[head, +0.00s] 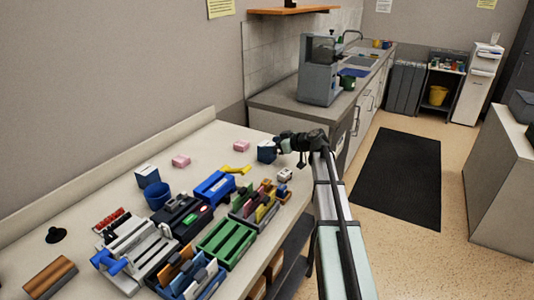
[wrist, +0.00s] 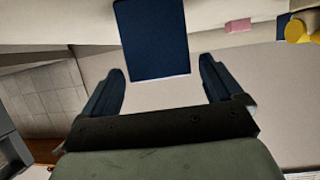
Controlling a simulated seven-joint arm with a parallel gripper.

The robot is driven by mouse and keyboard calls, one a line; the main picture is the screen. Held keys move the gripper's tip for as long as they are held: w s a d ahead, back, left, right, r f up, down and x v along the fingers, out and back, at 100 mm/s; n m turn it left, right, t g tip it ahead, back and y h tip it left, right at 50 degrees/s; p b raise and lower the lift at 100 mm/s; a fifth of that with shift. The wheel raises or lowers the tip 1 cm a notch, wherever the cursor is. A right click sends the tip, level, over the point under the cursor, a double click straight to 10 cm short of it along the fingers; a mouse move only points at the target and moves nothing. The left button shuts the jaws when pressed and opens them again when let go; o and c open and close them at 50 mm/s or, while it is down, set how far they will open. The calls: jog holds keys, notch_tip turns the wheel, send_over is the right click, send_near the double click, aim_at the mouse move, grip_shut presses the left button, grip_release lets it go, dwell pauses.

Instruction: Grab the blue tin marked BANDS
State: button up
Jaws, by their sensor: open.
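A dark blue tin (head: 266,153) stands near the far right end of the desk. In the wrist view a dark blue tin (wrist: 152,38) lies just ahead of my fingertips, roughly centred between them. No marking can be read on it, so I cannot tell whether it says BANDS. A second dark blue tin with a pale top (head: 147,174) stands by the wall at the left. My gripper (head: 281,144) is at the right side of the first tin, close to it. In the wrist view my gripper (wrist: 161,70) is open, its two fingers apart with nothing clamped between them.
A pink block (head: 241,146) and a yellow object (head: 236,169) are left of the near tin. A small white-and-pink item (head: 284,175) is in front. Blue (head: 215,187) and green trays (head: 226,242) and other stationery crowd the near desk (head: 120,165).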

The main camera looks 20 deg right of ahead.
aim_at(269, 145)
jog(key=x, duration=0.4)
jog(key=shift+w+a, duration=0.1)
jog(key=shift+a, duration=0.1)
jog(key=c, duration=1.1)
jog(key=shift+c, duration=0.2)
